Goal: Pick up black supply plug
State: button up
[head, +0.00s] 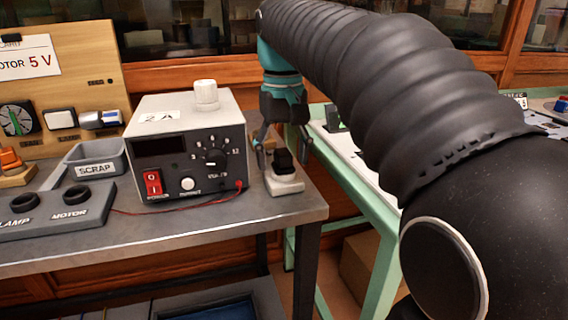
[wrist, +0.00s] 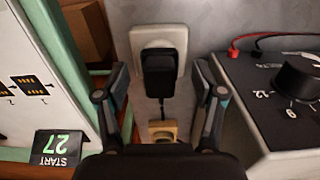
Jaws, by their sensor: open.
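The black supply plug (head: 283,160) sits in a white socket block (head: 284,184) at the right end of the grey bench, beside the power supply. In the wrist view the plug (wrist: 159,73) stands on the white socket plate (wrist: 143,38), with a dark cable running from it toward a small tan block (wrist: 162,131). My gripper (head: 283,146) is above the plug, pointing down. In the wrist view my gripper (wrist: 160,102) is open, with one finger on each side of the plug and a gap on both sides. It holds nothing.
The power supply (head: 190,145) with its dial and red switch stands close left of the socket. A green-framed table (head: 345,165) is close on the right. A scrap tray (head: 97,158) and a lamp and motor panel (head: 62,226) are farther left.

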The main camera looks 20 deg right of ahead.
aim_at(285, 152)
jog(key=c, duration=1.2)
jog(key=shift+c, duration=0.2)
jog(key=shift+r, duration=0.1)
jog(key=shift+r, duration=0.45)
jog(key=r, duration=0.2)
jog(key=r+p, duration=0.1)
jog(key=shift+s+d+r, duration=0.1)
jog(key=shift+s+r, duration=0.2)
jog(key=shift+r, duration=0.05)
jog(key=s+d+r, duration=0.2)
jog(key=s+r, duration=0.4)
jog(key=s, duration=0.4)
jog(key=shift+s+d+r, duration=0.15)
jog(key=shift+s+d, duration=0.05)
jog(key=shift+s, duration=0.2)
